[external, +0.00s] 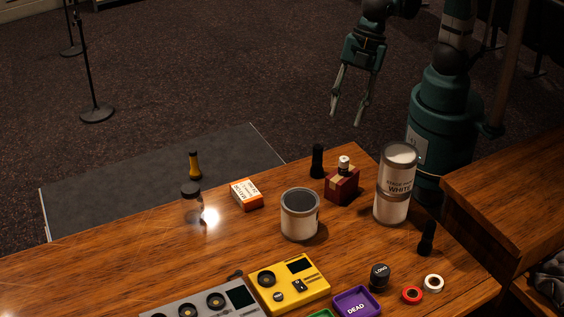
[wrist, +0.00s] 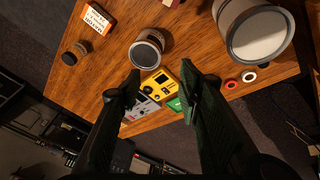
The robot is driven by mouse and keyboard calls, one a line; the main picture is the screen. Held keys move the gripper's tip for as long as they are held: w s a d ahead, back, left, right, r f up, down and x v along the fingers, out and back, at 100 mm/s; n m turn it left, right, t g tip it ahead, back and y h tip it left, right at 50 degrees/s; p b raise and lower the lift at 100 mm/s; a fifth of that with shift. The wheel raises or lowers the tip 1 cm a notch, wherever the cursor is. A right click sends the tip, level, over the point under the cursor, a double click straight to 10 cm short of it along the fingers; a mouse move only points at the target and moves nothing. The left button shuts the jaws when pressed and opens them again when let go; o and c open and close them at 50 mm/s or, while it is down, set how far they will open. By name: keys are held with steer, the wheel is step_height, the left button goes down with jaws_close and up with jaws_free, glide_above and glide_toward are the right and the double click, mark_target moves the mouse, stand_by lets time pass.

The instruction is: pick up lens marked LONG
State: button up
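The lens marked LONG (external: 379,276) is a small black cylinder with white lettering on its top. It stands upright near the front right of the wooden desk in the external view, right of the yellow device. I cannot make it out in the wrist view, where my right finger may cover it. My gripper (external: 346,110) hangs in the air above and beyond the desk's far edge, well away from the lens. In the wrist view its two fingers (wrist: 161,84) are spread apart with nothing between them.
A paint can marked WHITE (external: 395,205), a smaller can (external: 300,228) and a dark red box (external: 342,186) stand towards the far edge. A yellow device (external: 307,283), a purple DEAD box (external: 356,302) and red tape (external: 412,295) with white tape (external: 433,284) lie around the lens.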

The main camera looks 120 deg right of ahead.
steer(key=w+a+f+n+g, duration=0.1)
steer(key=w+a+f+n, duration=0.3)
steer(key=a, duration=0.5)
steer(key=n+g+h+b, duration=0.1)
steer(key=n+g+b, duration=0.15)
steer(key=n, duration=0.45)
glide_above(383, 272)
steer(key=f, duration=2)
steer(key=shift+w+d, duration=0.1)
steer(key=shift+d, duration=0.15)
steer(key=shift+a+f, duration=0.25)
steer(key=shift+f, duration=0.05)
steer(key=shift+f, duration=1.3)
